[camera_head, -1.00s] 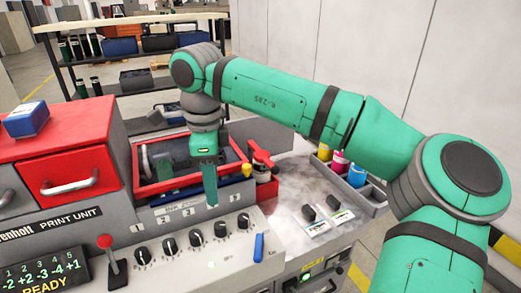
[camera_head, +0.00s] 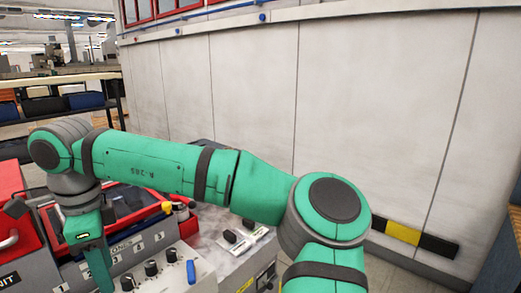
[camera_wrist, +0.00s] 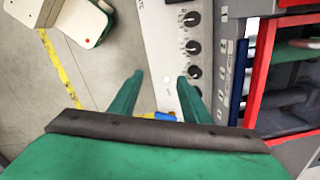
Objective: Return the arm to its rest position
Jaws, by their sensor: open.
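My arm is green with dark grey joint bands and reaches across the head view from lower right to left. My gripper (camera_head: 102,278) hangs pointing down at the lower left, in front of the grey control panel (camera_head: 168,286) of the machine. In the wrist view its two green fingers (camera_wrist: 160,76) are apart, with nothing between them. Beneath them are the panel's edge and the grey floor. Black knobs (camera_wrist: 193,47) run along the panel to the right of the fingers. I cannot tell the exact height above the panel.
A red-framed window (camera_head: 125,205) and a blue handle (camera_head: 191,271) are on the machine close to my gripper. A pale panelled wall (camera_head: 380,110) stands behind the arm. In the wrist view, the floor (camera_wrist: 85,60) with a yellow line lies left of the panel.

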